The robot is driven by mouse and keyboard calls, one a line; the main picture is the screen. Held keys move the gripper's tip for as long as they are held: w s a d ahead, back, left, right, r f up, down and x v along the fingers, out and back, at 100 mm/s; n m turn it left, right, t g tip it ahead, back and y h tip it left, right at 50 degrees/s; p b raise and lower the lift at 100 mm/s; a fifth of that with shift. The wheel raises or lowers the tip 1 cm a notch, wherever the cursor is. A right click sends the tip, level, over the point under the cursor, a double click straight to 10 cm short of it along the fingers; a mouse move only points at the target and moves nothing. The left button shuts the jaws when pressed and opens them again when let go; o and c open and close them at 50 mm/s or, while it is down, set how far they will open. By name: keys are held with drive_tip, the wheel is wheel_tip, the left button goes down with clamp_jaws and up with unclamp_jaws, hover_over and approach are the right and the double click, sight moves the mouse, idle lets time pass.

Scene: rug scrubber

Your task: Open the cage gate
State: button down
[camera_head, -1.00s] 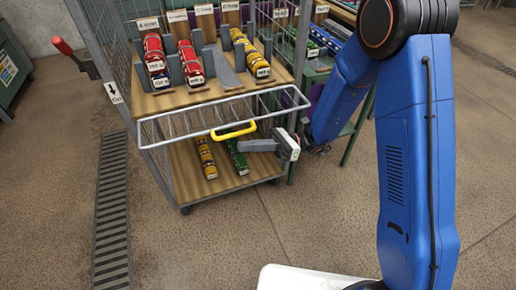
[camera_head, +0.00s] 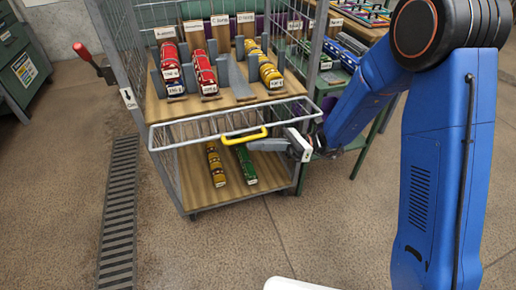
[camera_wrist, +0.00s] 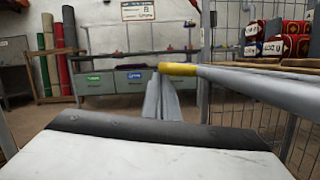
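The cage gate (camera_head: 190,130) is a grey wire panel sticking out from the front of the trolley cage at mid height, with a yellow handle (camera_head: 243,135) on its front bar. In the wrist view, the handle (camera_wrist: 177,69) and grey bar run off to the right. My gripper (camera_head: 250,146) is just below the handle, pointing left. Its fingers (camera_wrist: 163,85) are close together and look shut, with nothing visible between them. The tips are near the handle's end; whether they touch it is unclear.
The cage (camera_head: 162,190) holds red and yellow rolls on its upper shelf (camera_head: 155,108) and yellow and green ones below. A green rack (camera_head: 370,140) stands right of it. A red-handled lever (camera_head: 82,52) is at left. Floor in front is clear, with a drain grate (camera_head: 120,210).

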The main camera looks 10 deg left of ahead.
drive_tip(key=shift+r, duration=0.5)
